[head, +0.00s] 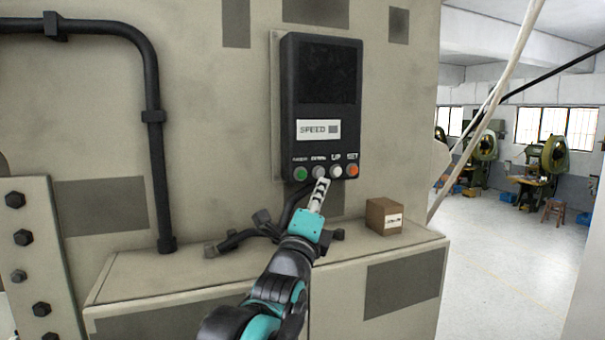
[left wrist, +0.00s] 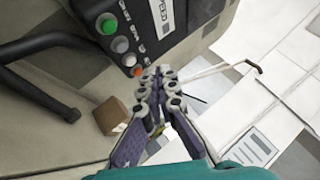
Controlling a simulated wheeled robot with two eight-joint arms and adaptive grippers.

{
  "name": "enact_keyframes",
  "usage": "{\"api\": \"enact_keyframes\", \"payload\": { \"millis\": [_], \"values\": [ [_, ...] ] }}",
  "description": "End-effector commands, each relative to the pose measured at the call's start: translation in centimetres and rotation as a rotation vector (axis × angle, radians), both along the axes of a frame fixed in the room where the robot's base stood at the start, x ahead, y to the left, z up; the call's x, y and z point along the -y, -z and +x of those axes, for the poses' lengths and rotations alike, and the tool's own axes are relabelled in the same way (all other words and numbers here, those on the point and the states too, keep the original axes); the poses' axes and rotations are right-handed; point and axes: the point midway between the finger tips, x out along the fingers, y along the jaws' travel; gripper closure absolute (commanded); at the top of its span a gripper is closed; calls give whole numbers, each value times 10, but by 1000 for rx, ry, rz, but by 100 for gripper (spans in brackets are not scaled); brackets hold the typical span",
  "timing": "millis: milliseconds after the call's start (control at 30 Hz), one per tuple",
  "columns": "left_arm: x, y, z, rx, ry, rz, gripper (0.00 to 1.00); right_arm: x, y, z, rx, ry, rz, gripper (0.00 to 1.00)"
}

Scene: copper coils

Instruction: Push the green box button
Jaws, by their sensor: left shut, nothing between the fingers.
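The green button (head: 300,174) is the leftmost in a row along the bottom of a black control box (head: 320,85) on the machine wall. It also shows in the left wrist view (left wrist: 107,23), at the upper left. To its right sit a grey button (head: 318,172), a white button (head: 336,171) and an orange button (head: 352,170). My left gripper (head: 321,184) is shut and empty, its tips just below the grey and white buttons in the head view. In the wrist view its tips (left wrist: 159,70) appear near the orange button. Contact with the box cannot be told. My right gripper is not in view.
A small brown carton (head: 384,216) stands on the ledge (head: 340,250) to the right of my left gripper. Black cables (head: 262,225) lie on the ledge below the box. A black pipe (head: 155,130) runs down the wall at left. Open floor lies at far right.

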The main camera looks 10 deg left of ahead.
Motion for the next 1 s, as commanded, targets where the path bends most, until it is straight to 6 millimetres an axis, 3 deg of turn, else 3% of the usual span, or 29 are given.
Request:
{"api": "enact_keyframes", "payload": {
  "millis": [267,700,1000],
  "values": [
    [-8,1,12,0,-2,1,100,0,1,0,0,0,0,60],
    [-41,-1,60,-1,-1,0,100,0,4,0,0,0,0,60],
    [-49,0,73,-1,0,-1,100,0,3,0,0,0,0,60]
  ]
}}
